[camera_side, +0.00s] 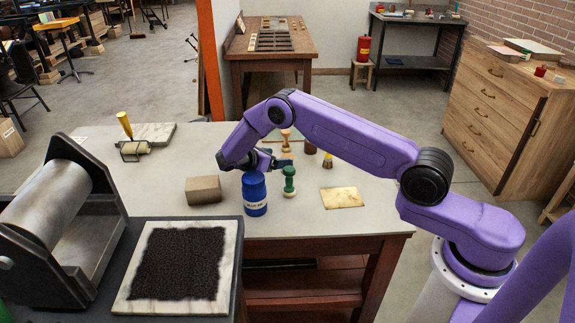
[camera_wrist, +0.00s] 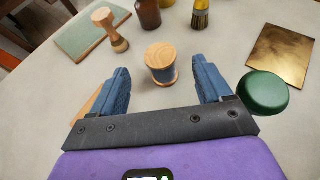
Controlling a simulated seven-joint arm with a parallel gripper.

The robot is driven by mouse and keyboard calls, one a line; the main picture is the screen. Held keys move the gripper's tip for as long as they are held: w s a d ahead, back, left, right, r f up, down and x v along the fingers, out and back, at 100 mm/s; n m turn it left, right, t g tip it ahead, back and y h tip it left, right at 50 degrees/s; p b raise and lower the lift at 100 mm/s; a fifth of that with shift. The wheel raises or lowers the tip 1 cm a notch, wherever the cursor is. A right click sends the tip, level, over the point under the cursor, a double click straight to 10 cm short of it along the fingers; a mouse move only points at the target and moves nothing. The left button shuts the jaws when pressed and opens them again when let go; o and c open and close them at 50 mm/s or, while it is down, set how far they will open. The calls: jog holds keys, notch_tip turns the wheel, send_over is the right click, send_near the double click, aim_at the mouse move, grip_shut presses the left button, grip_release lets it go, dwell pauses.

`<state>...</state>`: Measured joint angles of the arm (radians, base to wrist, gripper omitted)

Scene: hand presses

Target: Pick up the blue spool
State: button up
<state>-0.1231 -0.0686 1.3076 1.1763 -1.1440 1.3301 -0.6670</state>
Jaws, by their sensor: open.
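The blue spool (camera_wrist: 161,67) stands upright on the table in the wrist view. It has a pale wooden top and blue winding below. My gripper (camera_wrist: 160,64) is open, with one blue finger on each side of the spool and a visible gap on both sides. The spool looks centred between the fingers, near their tips; its exact depth is hard to judge. In the side view my gripper (camera_side: 277,160) is low over the table, behind a blue jar (camera_side: 255,194). I cannot make out the spool there; the gripper and jar likely hide it.
A green-topped piece (camera_wrist: 263,92) is close beside the right finger; it stands next to the jar in the side view (camera_side: 289,182). A wooden stamp (camera_wrist: 111,31), brown bottle (camera_wrist: 149,15) and brush (camera_wrist: 200,17) stand beyond.

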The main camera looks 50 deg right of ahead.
aim_at(288, 157)
jog(key=shift+x, duration=2.55)
jog(key=shift+f, duration=0.1)
jog(key=shift+c, duration=0.3)
jog(key=c, duration=1.1)
jog(key=shift+o, duration=0.2)
jog(key=shift+r, duration=0.2)
